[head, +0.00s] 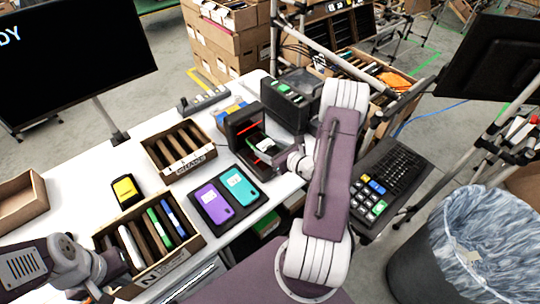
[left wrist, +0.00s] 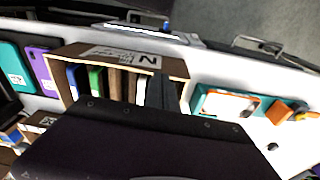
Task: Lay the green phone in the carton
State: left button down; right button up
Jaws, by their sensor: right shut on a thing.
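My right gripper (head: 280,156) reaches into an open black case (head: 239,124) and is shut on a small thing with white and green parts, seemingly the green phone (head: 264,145). The gripper and case hide much of it. A tilted carton (head: 178,166) with dark dividers and empty-looking slots stands to its left. Another carton (head: 131,285), marked N, stands at the front left and also shows in the left wrist view (left wrist: 120,52). It holds white, green and blue upright things.
A dark tray (head: 228,211) with a purple and a teal phone lies in front of the black case. A yellow-topped device (head: 126,191) stands between the cartons. A keypad (head: 381,185) and a lined bin (head: 440,255) are at the right. White table shows between the items.

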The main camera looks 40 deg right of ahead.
notch_tip(320, 180, down, 4)
jog(key=shift+d+r, duration=0.1)
jog(key=shift+r, duration=0.05)
jog(key=shift+s+f, duration=0.1)
jog(key=shift+f, duration=0.1)
jog(key=o, duration=1.6)
jog(key=shift+c, duration=0.2)
jog(key=shift+r, duration=0.15)
